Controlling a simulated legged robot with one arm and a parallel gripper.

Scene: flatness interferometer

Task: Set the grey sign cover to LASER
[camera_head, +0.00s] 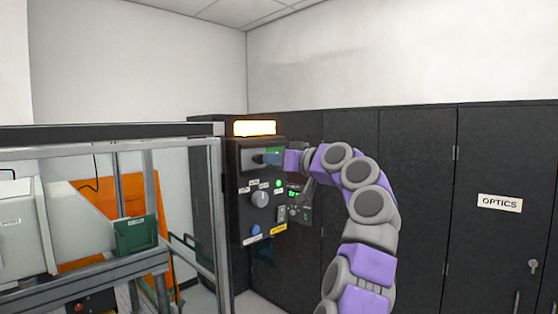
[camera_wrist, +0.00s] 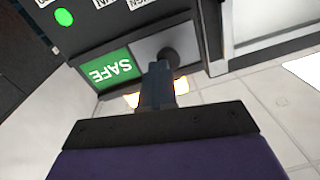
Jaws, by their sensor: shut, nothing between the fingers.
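The grey sign cover (camera_head: 249,156) sits in the slot high on the dark control panel. It also shows in the wrist view (camera_wrist: 148,48), with a dark round knob (camera_wrist: 168,56) on it. The green SAFE sign (camera_wrist: 106,70) is exposed beside the cover, upside down in the wrist view. The green also shows at the slot's right in the head view (camera_head: 277,151). No LASER lettering is visible. My gripper (camera_wrist: 157,67) is shut and empty, its fingertips close to the knob. I cannot tell whether they touch it. In the head view my gripper (camera_head: 261,158) partly hides the slot.
A lit lamp (camera_head: 254,128) tops the panel. Below the slot are a grey dial (camera_head: 260,199), a green light (camera_head: 278,183) and a blue button (camera_head: 251,231). A metal frame (camera_head: 216,220) stands close on the left. Dark cabinets (camera_head: 420,150) line the right.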

